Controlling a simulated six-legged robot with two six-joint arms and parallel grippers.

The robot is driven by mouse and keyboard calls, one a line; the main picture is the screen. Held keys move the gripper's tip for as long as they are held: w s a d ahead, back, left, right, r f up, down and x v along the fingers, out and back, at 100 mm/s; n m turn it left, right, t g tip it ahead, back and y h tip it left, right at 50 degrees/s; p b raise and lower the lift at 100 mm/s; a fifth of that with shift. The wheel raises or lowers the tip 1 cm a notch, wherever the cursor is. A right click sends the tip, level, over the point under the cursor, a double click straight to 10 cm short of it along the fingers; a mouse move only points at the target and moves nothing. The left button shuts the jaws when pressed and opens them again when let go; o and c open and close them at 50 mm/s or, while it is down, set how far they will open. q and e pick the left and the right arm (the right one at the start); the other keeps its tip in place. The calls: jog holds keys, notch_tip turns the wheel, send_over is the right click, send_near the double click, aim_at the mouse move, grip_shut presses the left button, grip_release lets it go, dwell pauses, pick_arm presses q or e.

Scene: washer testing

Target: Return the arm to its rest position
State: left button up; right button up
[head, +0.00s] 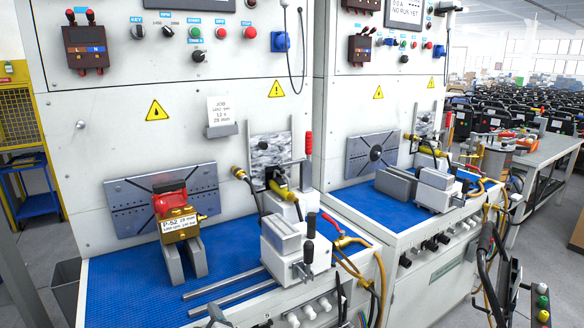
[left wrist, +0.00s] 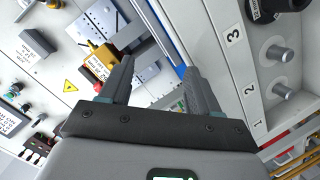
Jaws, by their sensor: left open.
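My left gripper (left wrist: 158,75) is open and empty in the left wrist view, with its two dark fingers apart. Behind the fingers, the test bench shows at a slant. In the head view a small dark piece at the bottom edge may be part of this gripper; the rest of the left arm is out of frame. My right gripper cannot be made out in either view.
A red and brass pump (head: 180,228) with a label rests on grey blocks on the blue mat (head: 118,290). A white clamp fixture (head: 297,250) with a black-handled lever stands right of it. A second bench (head: 445,265) and a grey table (head: 548,155) lie further right.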

pick_arm(q)
jog(key=s+d+f+m+g+h, duration=0.1)
jog(key=s+f+m+g+h, duration=0.15)
jog(key=f, duration=0.35)
jog(key=s+d+f+m+g+h, duration=0.1)
jog(key=s+d+f+m+h, duration=0.2)
jog(key=f, duration=0.4)
jog(key=s+d+f+m+g+h, duration=0.1)
jog(key=s+f+m+g, duration=0.1)
jog(key=s, duration=0.7)
jog(key=s+d+f+m+g+h, duration=0.1)
jog(key=s+f+m+g+h, duration=0.1)
jog(key=s, duration=0.8)
jog(key=s+d+f+m+g+h, duration=0.2)
jog(key=s+f+g, duration=0.3)
jog(key=s, duration=0.4)
jog(key=shift+s+f+m+g+p, duration=0.15)
jog(key=shift+f+m+g+p, duration=0.25)
jog(key=shift+f+m, duration=0.35)
jog(key=shift+f, duration=0.1)
